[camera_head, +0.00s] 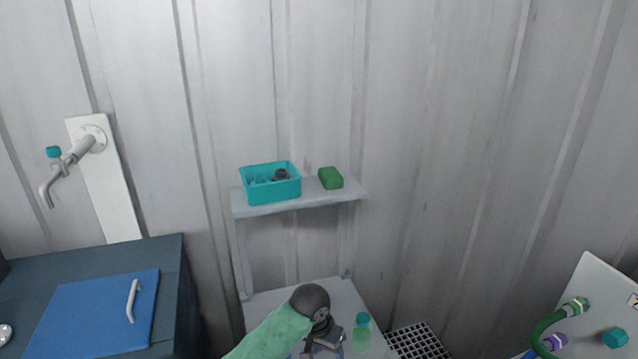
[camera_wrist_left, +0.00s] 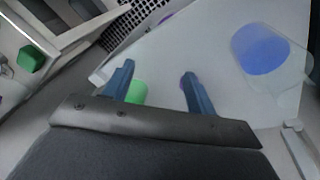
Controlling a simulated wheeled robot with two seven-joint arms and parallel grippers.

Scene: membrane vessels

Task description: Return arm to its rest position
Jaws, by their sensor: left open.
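My left arm (camera_head: 268,335), in a green sleeve with a dark grey wrist, reaches in from the bottom over the low table of the white shelf unit. My left gripper (camera_wrist_left: 158,70) has its two blue fingers spread apart, with nothing visibly held. A green cylinder (camera_wrist_left: 138,92) shows beside the left finger in the wrist view; whether it touches is unclear. My right gripper is not in view.
A teal bin (camera_head: 272,196) with small items and a green block (camera_head: 330,178) stand on the upper shelf (camera_head: 300,203). A translucent vessel with blue contents (camera_wrist_left: 262,50) shows in the wrist view. A blue panel (camera_head: 90,315) and tap (camera_head: 70,160) are left; hoses (camera_head: 545,335) are right.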

